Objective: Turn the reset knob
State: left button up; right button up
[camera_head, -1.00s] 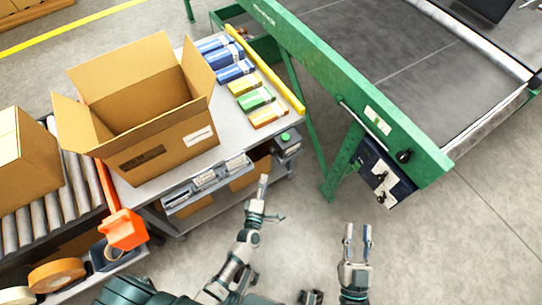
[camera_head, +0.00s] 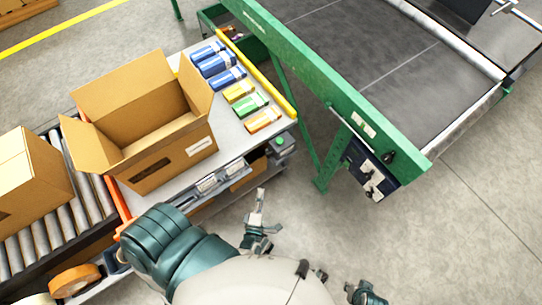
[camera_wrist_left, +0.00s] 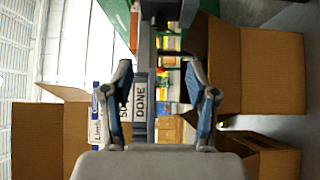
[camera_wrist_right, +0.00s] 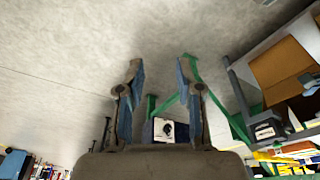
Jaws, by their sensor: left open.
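A dark control box (camera_head: 371,168) with white plates and black knobs hangs under the green side beam of the machine. A black round knob (camera_head: 389,156) sits by its upper right corner. I cannot tell which knob is the reset knob. In the right wrist view, a box face with a white plate and a dark round knob (camera_wrist_right: 168,129) shows beyond and between the fingers. My right gripper (camera_wrist_right: 158,75) is open and empty, apart from the box.
The green beam (camera_head: 310,75) and its leg border the control box. A grey table (camera_head: 225,135) carries an open carton (camera_head: 150,120) and several coloured packs. A roller conveyor (camera_head: 45,230) stands at left. The floor right of the box is clear.

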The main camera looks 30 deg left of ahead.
pick_arm(q)
send_near(269, 154)
jog(key=f+b+x, duration=0.1)
jog(key=x, duration=0.7)
jog(key=shift+f, duration=0.3)
pick_arm(e)
jog(key=shift+w+a+r+t+y, duration=0.15)
jog(key=shift+w+a+t, duration=0.15)
jog(key=shift+w+t, duration=0.55)
jog(key=shift+w+a+f+t+y, duration=0.15)
jog(key=shift+w+a+t, duration=0.15)
jog(key=shift+w, duration=1.05)
pick_arm(q)
jog(key=shift+a, duration=0.2)
pick_arm(e)
jog(key=shift+r, duration=0.1)
pick_arm(q)
jog(key=shift+a, duration=0.25)
jog(key=c, duration=1.1)
jog(key=shift+f, duration=0.1)
grip_shut()
pick_arm(e)
jog(key=shift+a+r, duration=0.1)
jog(key=shift+a, duration=0.15)
